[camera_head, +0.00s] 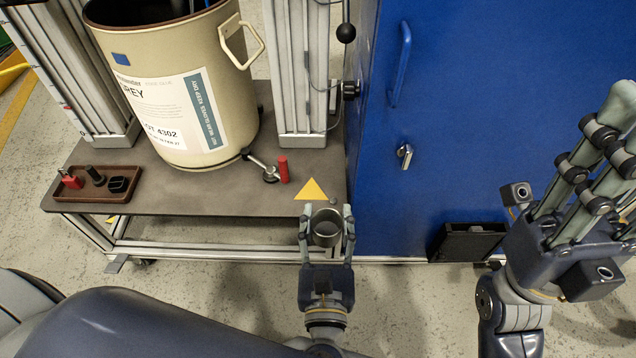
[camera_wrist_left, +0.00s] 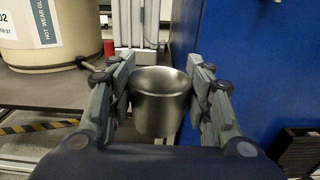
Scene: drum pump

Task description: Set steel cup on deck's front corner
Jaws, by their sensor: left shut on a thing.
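The steel cup (camera_head: 326,232) is upright between the fingers of my left gripper (camera_head: 327,228), which is shut on it. It also shows in the left wrist view (camera_wrist_left: 160,102), with its open rim upward. The deck (camera_head: 230,190) is a dark flat top on an aluminium frame. In the head view the cup overlaps the deck's front right corner, near a yellow triangle (camera_head: 312,189). I cannot tell whether the cup touches the deck. My right gripper (camera_head: 612,130) is at the right of the head view, with its fingers pointing up; its opening is unclear.
A cream drum (camera_head: 185,85) stands on the deck between two uprights. A red cylinder (camera_head: 283,169) and a lever lie beside it. A brown tray (camera_head: 98,184) with small parts sits at the left. A blue cabinet (camera_head: 460,130) stands right against the deck, with a black box (camera_head: 468,241) low on it.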

